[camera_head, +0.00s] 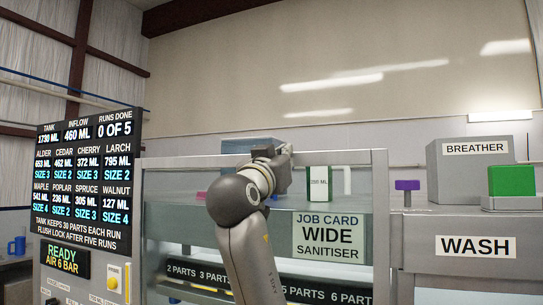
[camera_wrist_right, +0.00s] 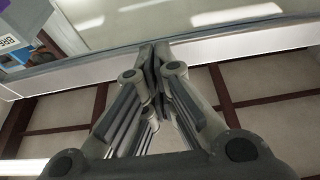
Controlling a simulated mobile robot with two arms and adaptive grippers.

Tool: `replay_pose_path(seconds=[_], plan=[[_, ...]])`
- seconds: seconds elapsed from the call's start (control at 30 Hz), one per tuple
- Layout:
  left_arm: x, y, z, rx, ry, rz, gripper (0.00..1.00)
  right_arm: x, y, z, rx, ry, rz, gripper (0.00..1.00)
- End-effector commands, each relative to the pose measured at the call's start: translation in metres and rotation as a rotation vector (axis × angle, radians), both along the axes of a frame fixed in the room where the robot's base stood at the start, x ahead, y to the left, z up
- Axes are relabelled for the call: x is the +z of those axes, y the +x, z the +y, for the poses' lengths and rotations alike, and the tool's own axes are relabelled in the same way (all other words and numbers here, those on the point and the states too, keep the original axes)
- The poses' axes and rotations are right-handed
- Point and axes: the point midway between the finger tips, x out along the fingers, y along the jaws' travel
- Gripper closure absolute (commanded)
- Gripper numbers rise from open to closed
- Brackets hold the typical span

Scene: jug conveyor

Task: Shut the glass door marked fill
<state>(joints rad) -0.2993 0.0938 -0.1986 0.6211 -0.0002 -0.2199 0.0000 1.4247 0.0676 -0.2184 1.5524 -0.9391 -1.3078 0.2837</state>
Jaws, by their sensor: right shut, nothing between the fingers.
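A glass-fronted cabinet (camera_head: 379,200) with a pale metal frame fills the middle of the head view. No "fill" marking is readable, so I cannot tell for sure which pane is that door. My right arm rises in front of the glass, its wrist near the frame's top rail; its fingers are hidden there. In the right wrist view my right gripper (camera_wrist_right: 155,55) is shut and empty, its fingertips at or very near a pale rail (camera_wrist_right: 225,44) along a glass pane (camera_wrist_right: 200,15). Contact is unclear. My left gripper is not in view.
A job card (camera_head: 328,237) reads "WIDE SANITISER". Behind the glass stands a white-and-green jug (camera_head: 319,184). A display board (camera_head: 88,185) is left; a wash unit (camera_head: 475,246), purple knob (camera_head: 407,185), green block (camera_head: 502,180) and breather box (camera_head: 475,165) are right.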

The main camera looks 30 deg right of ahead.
Motion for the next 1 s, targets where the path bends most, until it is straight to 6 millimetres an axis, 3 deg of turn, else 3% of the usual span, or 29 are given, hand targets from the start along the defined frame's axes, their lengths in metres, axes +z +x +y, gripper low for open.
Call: replay_pose_path(seconds=[0.03,0.4,0.6,0.8,1.0], plan=[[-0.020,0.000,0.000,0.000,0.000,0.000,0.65,-0.024,0.001,-0.003,0.001,0.003,0.006,1.00],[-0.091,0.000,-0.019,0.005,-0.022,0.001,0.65,-0.112,0.002,-0.008,0.000,0.006,0.007,1.00],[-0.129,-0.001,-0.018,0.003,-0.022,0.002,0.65,-0.162,0.002,-0.009,-0.002,0.006,0.008,1.00],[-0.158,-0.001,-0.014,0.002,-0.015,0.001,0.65,-0.203,0.002,-0.009,-0.001,0.007,0.008,1.00],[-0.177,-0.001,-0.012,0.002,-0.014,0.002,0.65,-0.230,0.001,-0.009,-0.002,0.005,0.007,1.00]])
